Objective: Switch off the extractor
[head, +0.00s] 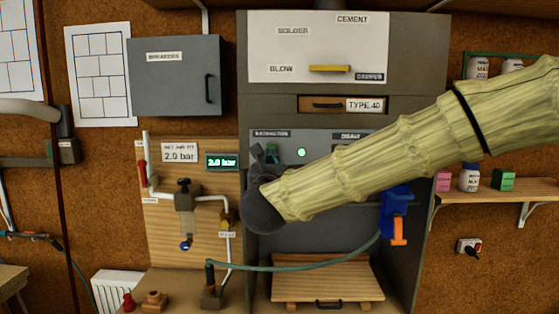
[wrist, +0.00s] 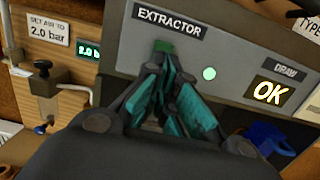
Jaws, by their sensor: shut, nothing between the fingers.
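The grey control panel (wrist: 250,60) carries an EXTRACTOR label (wrist: 168,18). Below the label is a small green switch piece (wrist: 163,46), just beyond my fingertips. A round pale green lamp (wrist: 209,73) is lit to its right; the lamp also shows in the head view (head: 301,152). My gripper (wrist: 160,62) is shut and empty, with its fingertips right at the switch; I cannot tell whether they touch it. In the head view my gripper (head: 265,158) is in front of the panel's left part, and my arm covers much of the panel's lower right.
A DRAW display (wrist: 271,92) reads OK. Left are the 2.0 bar readout (head: 222,162) and pipework with a black-knobbed valve (head: 184,195). A blue and orange tool (head: 397,215) hangs right, its green hose (head: 300,266) crossing below. A breakers box (head: 176,75) hangs upper left.

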